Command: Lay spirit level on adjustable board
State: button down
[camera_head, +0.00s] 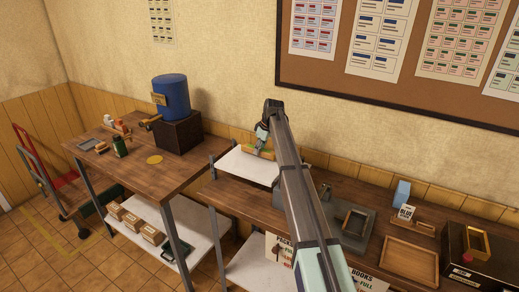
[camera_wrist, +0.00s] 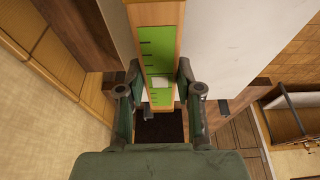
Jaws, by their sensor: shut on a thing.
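The spirit level (camera_head: 260,153) is a wooden bar with a bright green face. It also shows in the wrist view (camera_wrist: 160,45), with dark tick marks and a pale patch along the green. My gripper (camera_wrist: 159,72) is shut on it, one finger on each long side. In the head view my gripper (camera_head: 262,137) is over the far part of the adjustable board (camera_head: 238,168), a white panel. The board also shows in the wrist view (camera_wrist: 225,40), to the right of the level. I cannot tell whether the level touches the board.
The left bench (camera_head: 130,165) holds a blue drum (camera_head: 171,97) on a dark box, a green jar (camera_head: 120,146) and small items. On the right bench are a wooden tray (camera_head: 410,262), a grey fixture (camera_head: 352,222) and a blue carton (camera_head: 402,192). A wall stands close behind.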

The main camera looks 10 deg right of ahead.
jog(key=shift+f, duration=0.5)
jog(key=c, duration=0.7)
grip_release()
jog(key=v, duration=1.2)
